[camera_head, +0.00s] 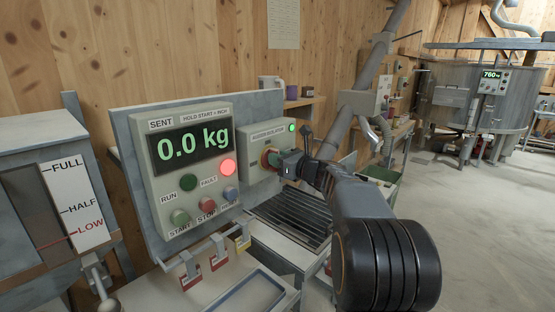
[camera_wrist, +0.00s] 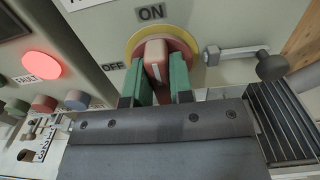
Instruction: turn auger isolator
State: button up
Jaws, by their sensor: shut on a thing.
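The auger isolator is a pale box (camera_head: 255,140) with a red rotary handle (camera_wrist: 155,50) on a yellow ring (camera_wrist: 188,42). In the wrist view, ON is printed above the handle and OFF to its left. The handle stands nearly upright, towards ON, with a white line on its face. My gripper (camera_wrist: 160,82) is shut on the handle, one green finger on each side. In the head view my gripper (camera_head: 289,163) reaches the box from the right and hides part of the handle. A green lamp (camera_head: 291,127) is lit on the box.
A metal rod with a dark ball end (camera_wrist: 272,68) sticks out right of the handle. Left of the box, a control panel (camera_head: 183,170) reads 0.0 kg with its red FAULT lamp (camera_head: 227,166) lit. Tags (camera_head: 217,248) hang below it. A slatted grate (camera_head: 290,220) lies underneath.

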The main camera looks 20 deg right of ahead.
grip_shut()
jog(key=shift+f+b, duration=0.15)
jog(key=shift+b, duration=0.2)
jog(key=n+b, duration=0.3)
jog(key=shift+a+f+b, duration=0.15)
jog(key=shift+f+b, duration=0.05)
jog(key=shift+b, duration=0.1)
jog(key=n+b, duration=0.6)
jog(key=b, duration=0.1)
jog(key=shift+s+a+f+n, duration=0.15)
jog(key=shift+a+n, duration=0.05)
jog(key=shift+n, duration=0.1)
jog(key=shift+a+f+n+b, duration=0.1)
jog(key=shift+n+b, duration=1.7)
jog(key=shift+n, duration=0.25)
jog(key=shift+a+f+n+b, duration=0.1)
jog(key=shift+n+b, duration=1.65)
jog(key=shift+n, duration=0.3)
jog(key=shift+r+n, duration=0.1)
jog(key=shift+n, duration=0.2)
jog(key=o, duration=0.8)
grip_release()
jog(key=shift+s, duration=0.1)
